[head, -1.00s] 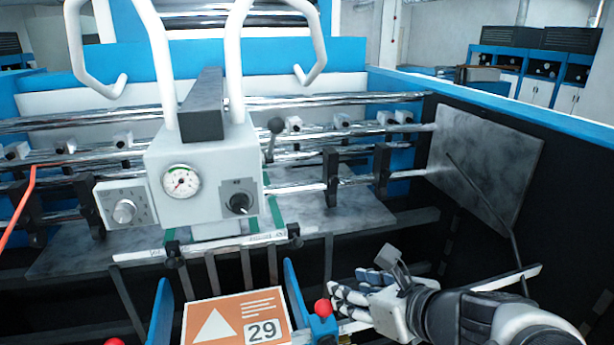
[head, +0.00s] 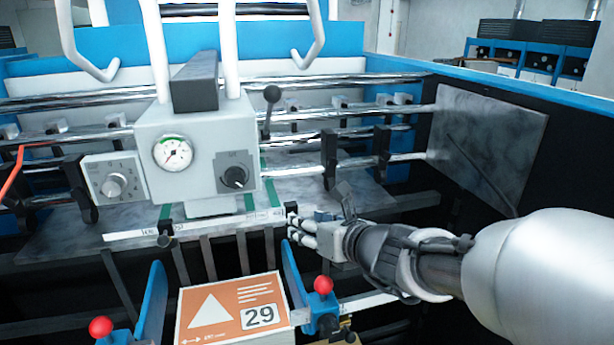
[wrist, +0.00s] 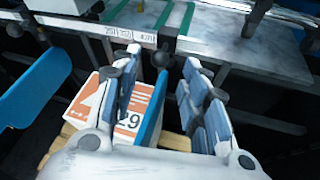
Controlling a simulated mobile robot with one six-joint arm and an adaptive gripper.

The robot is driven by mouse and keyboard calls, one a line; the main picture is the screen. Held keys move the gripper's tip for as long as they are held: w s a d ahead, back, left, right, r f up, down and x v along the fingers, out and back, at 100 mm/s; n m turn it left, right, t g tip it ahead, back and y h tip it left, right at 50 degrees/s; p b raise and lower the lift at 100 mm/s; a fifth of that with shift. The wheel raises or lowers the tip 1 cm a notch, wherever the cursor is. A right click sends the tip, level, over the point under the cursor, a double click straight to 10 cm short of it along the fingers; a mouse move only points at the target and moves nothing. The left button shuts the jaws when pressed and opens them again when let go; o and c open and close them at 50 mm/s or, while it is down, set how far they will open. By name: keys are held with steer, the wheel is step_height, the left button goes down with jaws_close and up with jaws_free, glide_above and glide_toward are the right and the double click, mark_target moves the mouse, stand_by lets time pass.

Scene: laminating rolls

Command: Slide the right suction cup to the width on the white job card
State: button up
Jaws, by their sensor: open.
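The right suction cup, a small black clamp with a round knob (wrist: 161,55), sits on the white scale bar (wrist: 110,30) and shows between my fingertips in the wrist view. In the head view it is at the bar's right end (head: 291,212), partly hidden by my fingers. The left suction cup (head: 167,236) is further left on the same bar (head: 130,234). My gripper (head: 296,232) is open, with its fingers at the right cup; contact cannot be told. A white card reading 29 (head: 260,316) is on the orange box front (head: 205,335); I cannot tell whether it is the job card.
Blue side guides (head: 292,280) with red knobs (head: 323,285) flank the orange box below the bar. A grey control box with a gauge (head: 195,150) hangs above. A grey plate (head: 485,145) and a dark wall bound the right side.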

steer(key=shift+b+x, duration=0.35)
steer(key=shift+x, duration=1.75)
steer(key=shift+c, duration=0.2)
jaws_close()
